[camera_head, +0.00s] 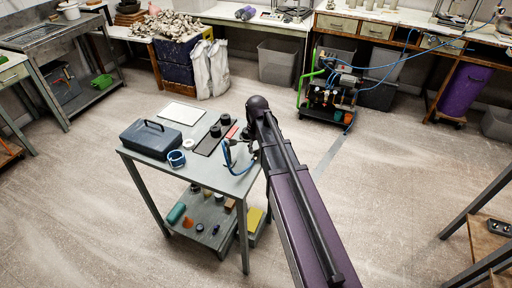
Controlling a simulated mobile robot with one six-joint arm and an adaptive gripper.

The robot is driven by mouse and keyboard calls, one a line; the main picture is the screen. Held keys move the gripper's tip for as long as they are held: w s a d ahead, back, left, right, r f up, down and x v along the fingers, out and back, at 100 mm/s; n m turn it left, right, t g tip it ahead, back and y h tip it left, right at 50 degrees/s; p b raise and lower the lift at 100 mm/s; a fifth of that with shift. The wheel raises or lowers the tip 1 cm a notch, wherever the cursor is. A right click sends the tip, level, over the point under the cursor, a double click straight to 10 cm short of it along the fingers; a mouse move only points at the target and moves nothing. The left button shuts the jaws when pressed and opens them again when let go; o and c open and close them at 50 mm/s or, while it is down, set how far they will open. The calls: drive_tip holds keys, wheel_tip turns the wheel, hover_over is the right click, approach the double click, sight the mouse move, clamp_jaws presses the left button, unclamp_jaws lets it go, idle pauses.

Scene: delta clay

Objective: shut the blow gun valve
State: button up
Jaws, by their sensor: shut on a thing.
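A small blue fitting with a thin blue hose (228,154), which looks like the blow gun and its valve, is at the right edge of the grey work table (205,180). My gripper (250,149) is small and dark beside it, at the end of my arm over the table's right edge. It is shut on a part of this blue fitting. The fingers and the valve handle are too small and partly hidden by my arm, so the handle's position cannot be told.
A dark toolbox (150,138), a blue tape roll (176,159), a white sheet (181,113) and black round parts (215,131) lie on the table. Its lower shelf holds several small items. A compressor cart (330,97) stands behind to the right.

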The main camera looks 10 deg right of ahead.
drive_tip(key=m, duration=0.5)
drive_tip(key=shift+m, duration=0.3)
drive_tip(key=m, duration=0.5)
drive_tip(key=shift+m, duration=0.4)
drive_tip(key=o, duration=1.2)
drive_tip(key=shift+c, duration=0.2)
drive_tip(key=shift+r, duration=0.1)
